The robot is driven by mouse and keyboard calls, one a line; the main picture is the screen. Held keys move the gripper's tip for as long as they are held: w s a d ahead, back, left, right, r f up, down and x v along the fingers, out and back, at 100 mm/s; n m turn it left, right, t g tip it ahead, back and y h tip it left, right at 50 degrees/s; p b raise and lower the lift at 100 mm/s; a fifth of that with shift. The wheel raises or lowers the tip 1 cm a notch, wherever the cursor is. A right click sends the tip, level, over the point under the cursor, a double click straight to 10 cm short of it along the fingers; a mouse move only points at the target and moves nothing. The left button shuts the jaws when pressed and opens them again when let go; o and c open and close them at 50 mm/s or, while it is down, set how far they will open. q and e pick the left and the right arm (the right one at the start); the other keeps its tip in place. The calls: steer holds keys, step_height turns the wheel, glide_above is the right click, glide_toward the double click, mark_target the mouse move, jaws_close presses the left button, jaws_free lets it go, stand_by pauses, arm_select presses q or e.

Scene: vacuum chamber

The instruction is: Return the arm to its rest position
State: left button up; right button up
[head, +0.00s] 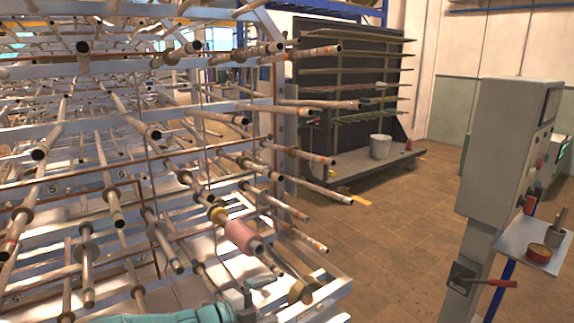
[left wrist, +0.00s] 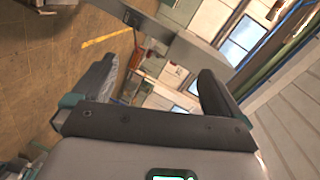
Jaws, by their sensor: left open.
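My left arm, teal, comes in along the bottom edge of the head view. Its left gripper (head: 258,292) is low in that view, in front of the lower right corner of a large metal rack (head: 285,130). Whether it touches the rack cannot be told. In the left wrist view the two dark fingers of my left gripper (left wrist: 158,84) stand wide apart, with nothing between them. My right gripper does not show in either view.
Many rods stick out from the rack towards me, one with a pink roll (head: 243,237). A grey control cabinet (head: 507,150) with a small shelf (head: 520,240) stands at the right. A white bucket (head: 380,146) sits farther back. The brown floor (head: 400,230) between is clear.

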arm_select(q)
steer(key=s+a+f+n+g+y, duration=0.1)
steer(key=s+a+f+n+y, duration=0.1)
steer(key=s+f+n, duration=0.6)
steer(key=s+a+f+n+g+y, duration=0.1)
steer(key=s+a+f+n+y, duration=0.25)
steer(key=f, duration=0.75)
steer(key=s+a+f+n+g+y, duration=0.1)
steer(key=s+f+n+g, duration=0.2)
steer(key=s+n, duration=0.4)
steer(key=s+f+n+g+y, duration=0.1)
steer(key=s+f+n+g, duration=0.2)
steer(key=s, duration=1.5)
step_height(320, 180, down, 3)
steer(key=n, duration=0.4)
steer(key=shift+a+g+y, duration=0.35)
steer(key=shift+g, duration=0.05)
steer(key=shift+n, duration=0.75)
steer(key=c, duration=1)
steer(key=shift+s+a, duration=0.1)
steer(key=shift+a, duration=0.05)
steer(key=shift+c, duration=0.4)
